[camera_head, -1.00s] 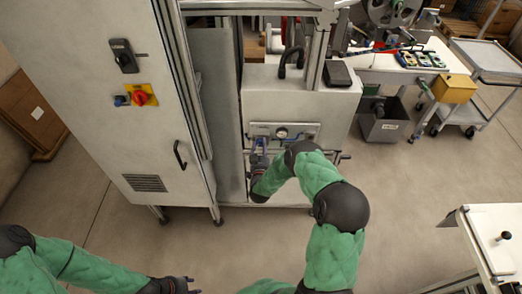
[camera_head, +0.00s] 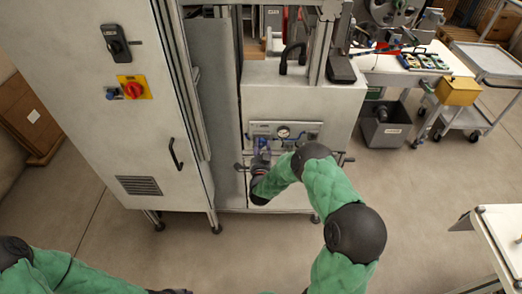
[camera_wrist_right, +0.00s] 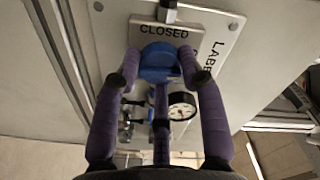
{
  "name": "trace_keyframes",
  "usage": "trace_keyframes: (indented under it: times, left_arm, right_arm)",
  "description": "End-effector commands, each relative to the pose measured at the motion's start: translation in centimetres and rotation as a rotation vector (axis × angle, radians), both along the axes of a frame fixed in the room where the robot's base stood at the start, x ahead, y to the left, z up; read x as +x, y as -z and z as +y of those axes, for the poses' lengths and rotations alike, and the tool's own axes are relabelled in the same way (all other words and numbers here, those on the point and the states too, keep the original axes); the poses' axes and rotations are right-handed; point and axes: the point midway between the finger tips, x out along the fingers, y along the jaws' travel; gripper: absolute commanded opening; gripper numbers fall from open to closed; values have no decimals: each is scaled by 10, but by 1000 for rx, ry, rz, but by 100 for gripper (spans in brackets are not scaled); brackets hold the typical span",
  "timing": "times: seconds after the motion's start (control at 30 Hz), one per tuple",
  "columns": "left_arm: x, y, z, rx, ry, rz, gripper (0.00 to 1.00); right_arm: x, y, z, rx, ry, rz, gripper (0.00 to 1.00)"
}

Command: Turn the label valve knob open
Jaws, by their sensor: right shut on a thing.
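The blue valve knob (camera_wrist_right: 158,68) shows in the right wrist view on a pale panel, beneath a plate reading CLOSED (camera_wrist_right: 163,31). The LABEL lettering (camera_wrist_right: 222,42) is to its right, partly cut off. My right gripper (camera_wrist_right: 160,54) has its purple fingers on either side of the knob and is shut on it. In the head view my right gripper (camera_head: 262,150) is at the panel (camera_head: 308,127) on the front of the white machine, where it mostly hides the knob. My left gripper (camera_head: 172,291) barely shows at the bottom edge; its fingers are cut off.
A round gauge (camera_wrist_right: 182,106) sits close to the right finger; it also shows in the head view (camera_head: 284,132). A tall cabinet (camera_head: 135,75) stands directly left of the machine. A grey bin (camera_head: 385,128) is to the right. The floor in front is open.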

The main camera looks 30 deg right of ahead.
Motion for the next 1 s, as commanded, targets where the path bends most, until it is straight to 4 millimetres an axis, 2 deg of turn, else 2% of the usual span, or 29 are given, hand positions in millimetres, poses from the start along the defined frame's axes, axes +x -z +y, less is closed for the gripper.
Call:
trace_keyframes:
  times: [0.03, 0.3, 0.83, 0.87, 0.9, 0.93, 1.0]
  left_arm:
    - [0, 4, 0, 0, 0, 0, 40]
    - [0, 10, 0, 0, 0, 0, 40]
    - [0, 11, 0, 0, 0, 0, 40]
    - [0, 11, 0, 0, 0, 0, 40]
    - [0, 11, 0, 0, 0, 0, 40]
    - [0, 11, 0, 0, 0, 0, 40]
    - [0, 11, 0, 0, 0, 0, 40]
  right_arm:
    - [3, -8, -5, 11, 9, -34, 8]
    - [3, -10, -7, 86, 12, -82, 8]
    - [3, -11, -8, 103, 15, -91, 8]
    - [2, -11, -8, 103, 15, -91, 49]
    - [2, -10, -8, 102, 14, -90, 60]
    - [2, -10, -8, 103, 14, -89, 64]
    - [2, -8, -7, 103, 13, -86, 64]
